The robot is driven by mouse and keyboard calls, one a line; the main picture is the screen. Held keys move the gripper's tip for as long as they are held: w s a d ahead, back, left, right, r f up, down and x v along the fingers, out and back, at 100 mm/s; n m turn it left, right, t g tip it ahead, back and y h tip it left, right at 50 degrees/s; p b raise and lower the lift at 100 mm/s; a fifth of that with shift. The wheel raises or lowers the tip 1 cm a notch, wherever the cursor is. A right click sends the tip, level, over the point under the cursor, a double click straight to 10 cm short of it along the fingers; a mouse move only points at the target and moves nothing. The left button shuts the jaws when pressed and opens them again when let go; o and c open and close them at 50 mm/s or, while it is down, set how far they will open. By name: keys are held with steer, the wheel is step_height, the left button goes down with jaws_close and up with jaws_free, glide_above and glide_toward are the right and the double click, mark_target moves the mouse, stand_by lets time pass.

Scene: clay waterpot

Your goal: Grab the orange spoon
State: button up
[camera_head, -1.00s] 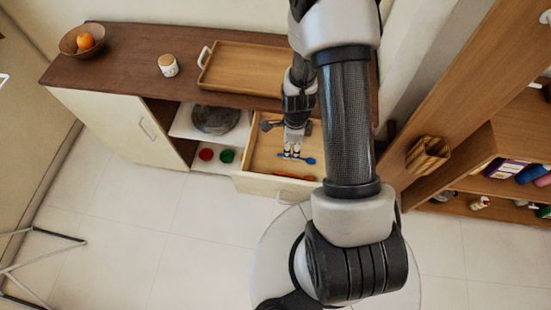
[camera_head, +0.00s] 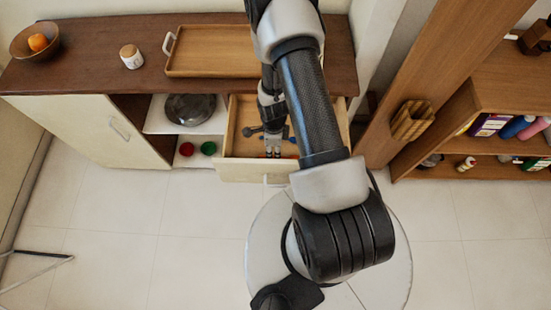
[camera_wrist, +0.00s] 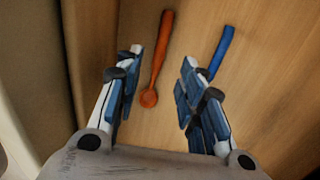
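The orange spoon (camera_wrist: 161,58) lies on the wooden drawer floor in the wrist view, its round bowl toward my gripper and its handle pointing away. My gripper (camera_wrist: 164,56) is open, with one finger on each side of the spoon in the picture and nothing held. The height of the fingertips above the spoon is hard to tell. In the head view, my gripper (camera_head: 272,154) reaches down into the open drawer (camera_head: 238,171), near its front panel. Only a sliver of orange shows beside it there.
A blue utensil (camera_wrist: 222,52) lies right of the spoon, just beyond the right finger. The drawer wall (camera_wrist: 95,45) runs close to the left finger. Above the drawer, the counter holds a wooden tray (camera_head: 212,52), a jar (camera_head: 131,57) and a bowl (camera_head: 33,42).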

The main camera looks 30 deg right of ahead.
steer(key=shift+s+d+f+b, duration=0.1)
steer(key=shift+s+f+b, duration=0.05)
steer(key=shift+f+b, duration=1.2)
steer(key=shift+s+d+f+b, duration=0.1)
steer(key=shift+f+b, duration=1.15)
steer(key=shift+b, duration=0.15)
steer(key=shift+r, duration=0.1)
jaws_close()
